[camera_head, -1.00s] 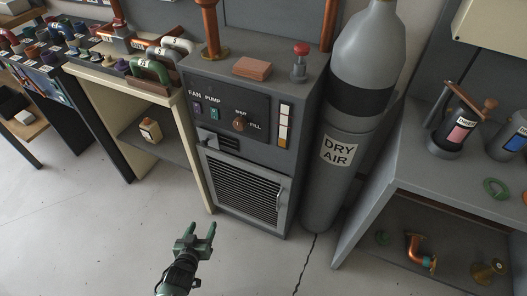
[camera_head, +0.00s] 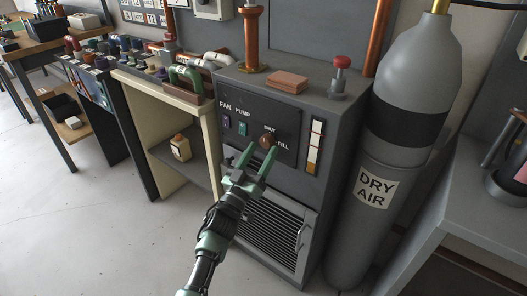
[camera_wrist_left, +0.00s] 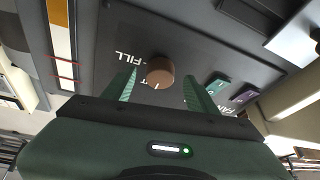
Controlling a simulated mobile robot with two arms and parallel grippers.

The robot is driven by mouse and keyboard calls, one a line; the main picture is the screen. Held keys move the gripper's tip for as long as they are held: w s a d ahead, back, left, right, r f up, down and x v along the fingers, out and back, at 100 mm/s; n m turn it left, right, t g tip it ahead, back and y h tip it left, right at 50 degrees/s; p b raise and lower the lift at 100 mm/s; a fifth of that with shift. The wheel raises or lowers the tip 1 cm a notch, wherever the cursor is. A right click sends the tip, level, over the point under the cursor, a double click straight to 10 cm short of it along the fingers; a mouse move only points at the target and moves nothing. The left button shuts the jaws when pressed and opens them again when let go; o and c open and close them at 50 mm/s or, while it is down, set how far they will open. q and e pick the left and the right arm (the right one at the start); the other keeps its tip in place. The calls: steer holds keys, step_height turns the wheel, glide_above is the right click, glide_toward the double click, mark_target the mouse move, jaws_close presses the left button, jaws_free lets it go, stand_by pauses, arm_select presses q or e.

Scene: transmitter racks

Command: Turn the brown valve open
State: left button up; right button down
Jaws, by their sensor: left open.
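The brown valve (camera_head: 268,141) is a small round knob on the dark front panel (camera_head: 285,116) of the grey cabinet, beside a "FILL" label. It also shows in the left wrist view (camera_wrist_left: 160,71), with a white mark at its edge. My left gripper (camera_head: 257,160) is open and empty in front of the panel, its green fingers pointing at the knob. In the left wrist view the knob appears between the two fingertips (camera_wrist_left: 164,85), nearer the left one in the picture. Contact with the knob cannot be told. My right gripper is not in view.
FAN (camera_head: 226,122) and PUMP (camera_head: 242,128) switches sit left of the valve, a light strip gauge (camera_head: 315,146) right of it. A louvred grille (camera_head: 270,236) lies below. The DRY AIR cylinder (camera_head: 375,187) stands right of the cabinet. Floor at left is clear.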

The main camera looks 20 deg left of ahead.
arm_select(q)
steer(key=shift+w+d+r, duration=0.15)
steer(key=shift+w+r, duration=0.05)
steer(key=shift+w, duration=0.4)
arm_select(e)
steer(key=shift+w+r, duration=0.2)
arm_select(q)
jaws_close()
